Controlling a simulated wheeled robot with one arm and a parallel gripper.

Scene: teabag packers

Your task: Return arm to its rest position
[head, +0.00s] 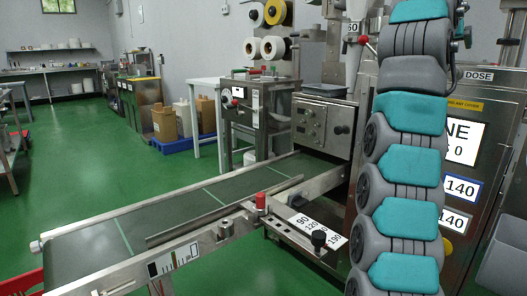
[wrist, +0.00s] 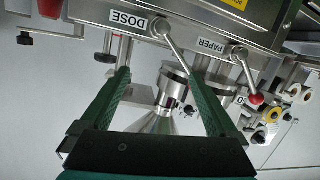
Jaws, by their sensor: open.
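My arm (head: 405,150), a stack of teal and grey links, rises along the right of the head view in front of the packing machine. My gripper does not show in the head view. In the wrist view my gripper (wrist: 158,75) has its two green fingers wide apart, with nothing held between them. Beyond the fingers are a lever by the DOSE label (wrist: 145,24), a lever by the PAPER label (wrist: 211,47) and a metal cylinder over a funnel (wrist: 173,85).
A conveyor belt (head: 150,217) with a metal frame runs across the front. A red knob (head: 261,200) and a scale plate (head: 318,228) stick out beside my arm. Green floor (head: 75,160) is open at the left.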

